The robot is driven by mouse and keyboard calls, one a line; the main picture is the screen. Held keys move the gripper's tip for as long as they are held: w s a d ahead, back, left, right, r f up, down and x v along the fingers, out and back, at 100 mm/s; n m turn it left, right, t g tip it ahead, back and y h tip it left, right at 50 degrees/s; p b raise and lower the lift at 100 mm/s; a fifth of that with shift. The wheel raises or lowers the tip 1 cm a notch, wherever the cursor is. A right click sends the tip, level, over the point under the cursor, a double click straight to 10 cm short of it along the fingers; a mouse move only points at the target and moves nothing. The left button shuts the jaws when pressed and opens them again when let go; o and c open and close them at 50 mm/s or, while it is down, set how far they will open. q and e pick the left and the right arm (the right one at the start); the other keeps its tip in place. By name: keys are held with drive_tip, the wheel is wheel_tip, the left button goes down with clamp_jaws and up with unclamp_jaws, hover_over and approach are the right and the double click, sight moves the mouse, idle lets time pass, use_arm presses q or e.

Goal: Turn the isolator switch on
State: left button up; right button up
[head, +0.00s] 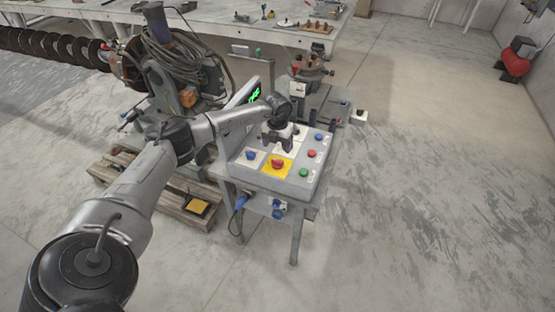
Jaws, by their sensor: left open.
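The control box (262,184) stands on a metal stand near the middle of the head view. Its sloped top carries a red knob on a yellow plate (284,173), a blue knob (251,155) on a white plate, and several coloured buttons along the right side. No label is readable, so I cannot tell for sure which control is the isolator switch. My left gripper (279,145) is open and points down over the upper part of the panel, just behind the red knob. It hides part of the panel. My right gripper is out of view.
A machine with coiled cables (185,65) stands behind on a wooden pallet (172,205), with a long auger (50,43) at the left. A green-lit display (254,95) is behind the panel. A workbench (215,18) runs along the back.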

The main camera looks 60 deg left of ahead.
sight(277, 160)
use_arm(q)
wheel_tip(277, 160, down, 8)
drive_tip(key=shift+f, duration=0.1)
idle(0.4)
drive_tip(key=shift+c, duration=0.2)
drive_tip(key=c, duration=0.9)
